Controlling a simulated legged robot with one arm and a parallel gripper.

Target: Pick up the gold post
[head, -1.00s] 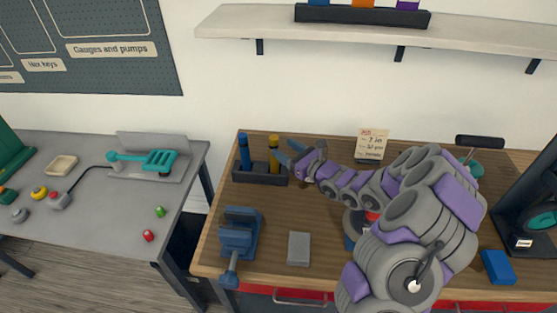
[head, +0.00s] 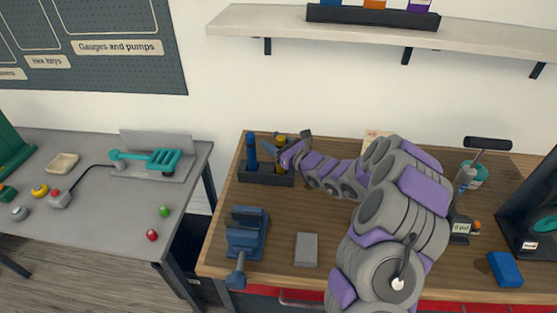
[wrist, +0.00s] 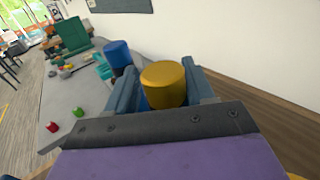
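The gold post (head: 281,142) stands upright in a dark rack (head: 264,179) at the back left of the wooden bench, beside a blue post (head: 251,150). In the wrist view the gold post (wrist: 164,84) is between the two blue-grey fingers of my gripper (wrist: 160,88), and the blue post (wrist: 117,55) is just outside the left finger. My gripper (head: 277,146) is open around the gold post's upper part in the head view. A narrow gap seems to show beside the post. Its lower part is hidden by my gripper.
A blue vise (head: 246,232) and a grey block (head: 306,249) are at the bench's front left. A grey table (head: 110,210) with small coloured items stands left, across a gap. A shelf (head: 330,32) hangs on the wall above.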

